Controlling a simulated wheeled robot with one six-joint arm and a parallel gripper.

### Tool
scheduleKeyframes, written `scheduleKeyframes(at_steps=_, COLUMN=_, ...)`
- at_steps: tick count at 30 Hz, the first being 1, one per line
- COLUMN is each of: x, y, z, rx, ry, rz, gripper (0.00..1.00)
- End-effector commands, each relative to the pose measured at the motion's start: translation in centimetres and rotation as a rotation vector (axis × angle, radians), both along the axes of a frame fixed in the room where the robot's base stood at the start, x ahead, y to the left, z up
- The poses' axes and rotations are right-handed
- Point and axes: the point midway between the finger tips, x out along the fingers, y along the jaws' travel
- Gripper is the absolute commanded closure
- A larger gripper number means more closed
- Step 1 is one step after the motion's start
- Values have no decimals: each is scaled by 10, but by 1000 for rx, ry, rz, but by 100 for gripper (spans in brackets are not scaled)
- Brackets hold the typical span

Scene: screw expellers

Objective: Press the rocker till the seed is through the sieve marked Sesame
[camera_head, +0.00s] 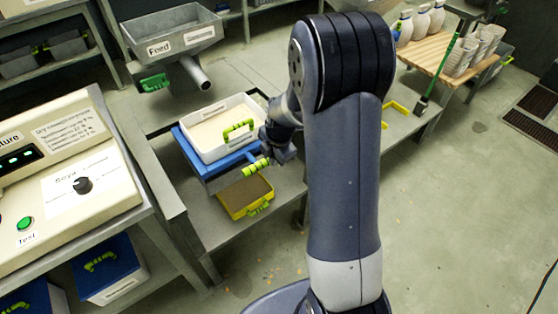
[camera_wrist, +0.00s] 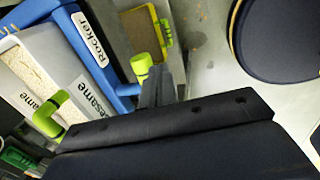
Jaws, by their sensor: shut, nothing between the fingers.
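The blue rocker (camera_head: 197,163) stands on the grey bench; its "Rocker" label shows in the wrist view (camera_wrist: 91,37). On it sits the white sieve (camera_head: 254,109), marked Sesame in the wrist view (camera_wrist: 92,101), with pale seed (camera_wrist: 32,72) lying in it. The rocker's lever ends in a green grip (camera_head: 256,167), also in the wrist view (camera_wrist: 142,65). My gripper (camera_wrist: 155,84) is shut and empty, its fingertips close beside this grip; I cannot tell whether they touch. A yellow tray (camera_head: 232,208) with brown contents stands below the lever.
A Feed hopper (camera_head: 172,45) with a spout stands behind the rocker. A control console (camera_head: 60,170) is at the left. A wooden table (camera_head: 440,55) with white bottles and stacked cups is at the far right. The floor at the right is open.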

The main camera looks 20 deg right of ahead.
Motion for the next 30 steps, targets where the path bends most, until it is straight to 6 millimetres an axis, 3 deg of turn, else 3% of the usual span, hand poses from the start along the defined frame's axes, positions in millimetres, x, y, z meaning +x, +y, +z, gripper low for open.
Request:
scheduleKeyframes(at_steps=6, x=-13, y=-6, z=46, rx=0, ry=-10, rz=-5, gripper=100)
scheduleKeyframes(at_steps=12, x=-21, y=-9, z=76, rx=0, ry=-10, rz=-5, gripper=100)
scheduleKeyframes(at_steps=18, x=-26, y=-11, z=89, rx=0, ry=-8, rz=-4, gripper=100)
scheduleKeyframes(at_steps=30, x=-26, y=-11, z=89, rx=0, ry=-8, rz=-4, gripper=100)
